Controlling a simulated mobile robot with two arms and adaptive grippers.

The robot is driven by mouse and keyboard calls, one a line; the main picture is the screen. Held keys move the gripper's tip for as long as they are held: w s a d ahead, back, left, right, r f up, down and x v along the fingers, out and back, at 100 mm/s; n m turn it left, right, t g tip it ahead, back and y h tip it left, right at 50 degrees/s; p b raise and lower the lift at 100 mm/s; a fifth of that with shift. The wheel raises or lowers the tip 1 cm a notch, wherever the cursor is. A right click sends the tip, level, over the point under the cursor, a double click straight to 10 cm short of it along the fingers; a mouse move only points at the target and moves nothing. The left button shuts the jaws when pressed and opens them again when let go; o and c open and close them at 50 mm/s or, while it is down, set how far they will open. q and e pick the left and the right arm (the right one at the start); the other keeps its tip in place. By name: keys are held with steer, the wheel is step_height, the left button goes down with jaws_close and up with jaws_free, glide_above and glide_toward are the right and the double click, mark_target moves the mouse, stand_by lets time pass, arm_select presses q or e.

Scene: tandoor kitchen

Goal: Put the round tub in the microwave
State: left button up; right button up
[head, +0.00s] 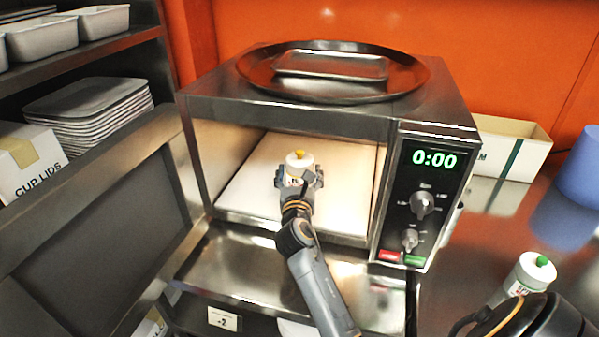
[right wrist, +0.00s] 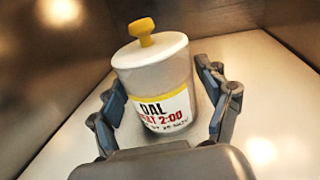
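The round tub (head: 297,163) is white with a yellow knob on its lid and a DAL label. It stands inside the open microwave (head: 330,120), on the pale cavity floor. The tub also shows close up in the right wrist view (right wrist: 150,80). My right gripper (head: 298,178) reaches into the cavity, with one finger on each side of the tub. In the right wrist view (right wrist: 165,95) a strip of floor shows between the tub and the right-hand finger, so the fingers look open around it. My left gripper is not in view.
The microwave door (head: 95,235) hangs open at left. A round tray (head: 415,80) with a smaller tray (head: 330,66) lies on top. A green-knobbed tub (head: 528,275) stands on the right counter, near a blue container (head: 580,170). Shelves with stacked trays (head: 95,105) stand at left.

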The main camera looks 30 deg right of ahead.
stand_by(0.3)
steer(key=shift+r, duration=0.2)
steer(key=v, duration=1.2)
steer(key=shift+b, duration=0.4)
